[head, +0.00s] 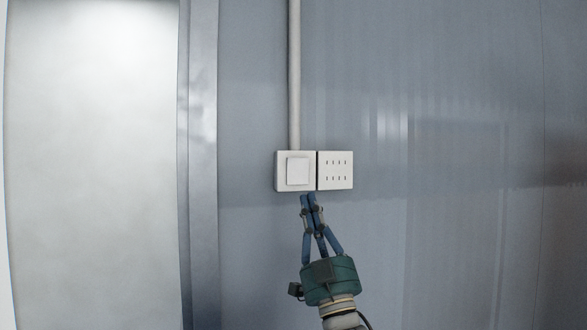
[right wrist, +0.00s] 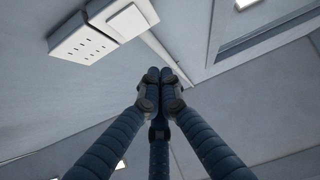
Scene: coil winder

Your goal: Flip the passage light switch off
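The light switch (head: 297,171) is a white square plate with a raised square rocker, fixed on the grey-blue wall at the foot of a vertical conduit. It also shows in the right wrist view (right wrist: 128,20), at the upper left of the fingers. My right gripper (head: 309,198) is just below the switch in the head view, with its blue fingers together and nothing seen between them. The fingertips also meet in the right wrist view (right wrist: 160,74). They look apart from the switch; the exact gap to the wall cannot be told. My left gripper is not in view.
A white socket plate (head: 335,170) with several slots sits directly right of the switch. A grey door frame (head: 203,165) and a bright pale panel (head: 92,165) are on the left. The wall to the right is bare.

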